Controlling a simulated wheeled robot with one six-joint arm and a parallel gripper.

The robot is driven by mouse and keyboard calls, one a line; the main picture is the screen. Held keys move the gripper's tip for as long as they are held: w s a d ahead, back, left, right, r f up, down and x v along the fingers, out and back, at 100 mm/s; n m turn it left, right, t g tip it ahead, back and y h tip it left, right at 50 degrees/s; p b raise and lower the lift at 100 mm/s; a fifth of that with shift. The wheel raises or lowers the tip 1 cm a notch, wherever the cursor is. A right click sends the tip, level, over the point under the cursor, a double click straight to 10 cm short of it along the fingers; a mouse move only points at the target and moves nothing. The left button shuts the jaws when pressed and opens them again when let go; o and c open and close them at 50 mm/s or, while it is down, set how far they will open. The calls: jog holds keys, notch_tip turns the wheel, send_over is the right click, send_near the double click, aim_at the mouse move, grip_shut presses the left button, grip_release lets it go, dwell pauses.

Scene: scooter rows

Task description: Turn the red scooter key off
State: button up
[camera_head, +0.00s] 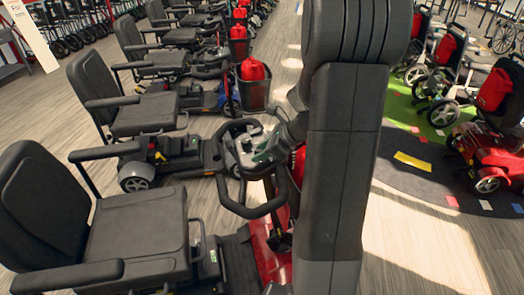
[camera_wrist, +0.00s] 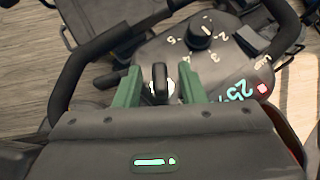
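The red scooter (camera_head: 268,252) stands close in front, partly hidden behind my arm in the head view. Its dark console (camera_wrist: 225,65) has a numbered dial (camera_wrist: 200,36), with black handlebars around it. The black key (camera_wrist: 160,80) stands up from a white round spot on the console in the wrist view. My gripper (camera_wrist: 160,92) has its two green fingers on either side of the key. A gap shows between the key and each finger, so the gripper looks open. In the head view my gripper is small at the console, and the key cannot be made out.
A black seat (camera_head: 135,235) with armrests is at the lower left. More scooters with red items in baskets (camera_head: 253,92) stand in a row behind. Another red scooter (camera_head: 495,150) is at the right. Open wooden floor (camera_head: 420,240) lies between the rows.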

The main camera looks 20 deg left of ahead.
grip_shut()
jog(key=shift+r+g+p, duration=0.1)
jog(key=shift+g+p, duration=0.2)
jog(key=shift+w+r+n+g+h+p, duration=0.1)
jog(key=shift+n+g+h+p, duration=0.2)
jog(key=shift+n+g+p, duration=0.55)
jog(key=n+g+h+p, duration=0.1)
jog(key=n+g+p, duration=0.1)
jog(key=n+p, duration=0.1)
jog(key=shift+w+n+g, duration=0.1)
jog(key=shift+n+g, duration=0.15)
jog(key=shift+n, duration=0.1)
jog(key=n+g+h+p, duration=0.1)
jog(key=n+h, duration=0.1)
jog(key=n+g+h+p, duration=0.2)
jog(key=n, duration=0.1)
jog(key=shift+w+a+p, duration=0.1)
jog(key=shift+a+p, duration=0.05)
jog(key=shift+p, duration=0.15)
jog(key=shift+n+h, duration=0.4)
